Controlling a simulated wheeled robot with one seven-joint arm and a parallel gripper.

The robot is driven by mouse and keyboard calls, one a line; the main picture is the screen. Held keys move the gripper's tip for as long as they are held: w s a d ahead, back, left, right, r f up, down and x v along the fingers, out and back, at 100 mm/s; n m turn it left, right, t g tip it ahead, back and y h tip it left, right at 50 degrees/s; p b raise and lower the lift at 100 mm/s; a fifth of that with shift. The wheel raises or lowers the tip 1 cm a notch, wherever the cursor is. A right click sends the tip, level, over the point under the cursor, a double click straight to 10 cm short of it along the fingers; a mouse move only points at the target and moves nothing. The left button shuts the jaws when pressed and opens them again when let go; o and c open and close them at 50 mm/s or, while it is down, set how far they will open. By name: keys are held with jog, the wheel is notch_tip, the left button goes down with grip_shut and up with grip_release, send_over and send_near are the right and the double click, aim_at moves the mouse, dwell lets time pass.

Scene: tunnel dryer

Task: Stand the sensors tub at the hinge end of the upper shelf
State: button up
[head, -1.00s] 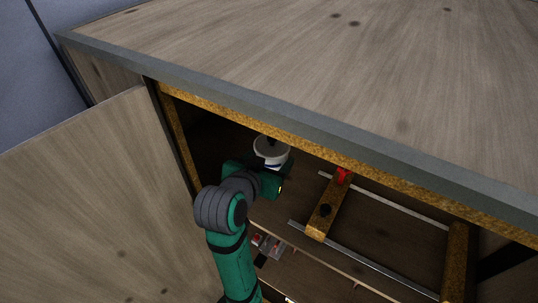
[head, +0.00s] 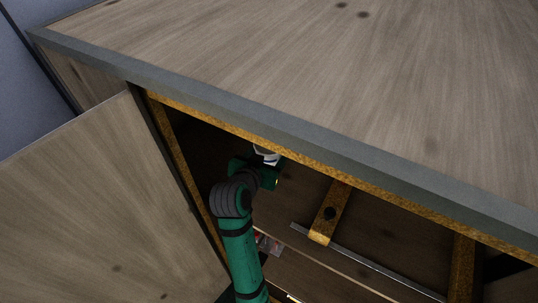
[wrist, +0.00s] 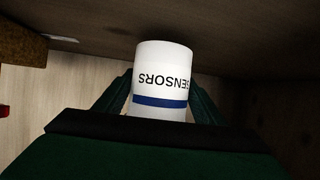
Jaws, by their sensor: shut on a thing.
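The sensors tub is a white cylinder with a blue band. In the wrist view the tub (wrist: 160,62) sits between the two fingers, with its lettering upside down in the picture. In the head view only a small white part of the tub (head: 266,153) shows, the rest hidden by the dryer's top edge and my gripper. My gripper (head: 261,171) is shut on the tub, inside the dryer towards the left, door side. The upper shelf (head: 282,214) shows below and right of my arm. I cannot tell whether the tub touches it.
The open door (head: 85,205) stands left of my arm, joined near the left post. Small red and grey items (head: 268,243) lie lower down. The dryer's top edge (head: 330,155) overhangs the opening.

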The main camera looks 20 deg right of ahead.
jog(key=shift+f, duration=0.45)
jog(key=shift+s+f, duration=0.1)
jog(key=o, duration=1.4)
jog(key=shift+f, duration=0.1)
jog(key=shift+o, duration=0.2)
jog(key=shift+r, duration=0.2)
jog(key=v, duration=1.2)
jog(key=shift+d, duration=0.1)
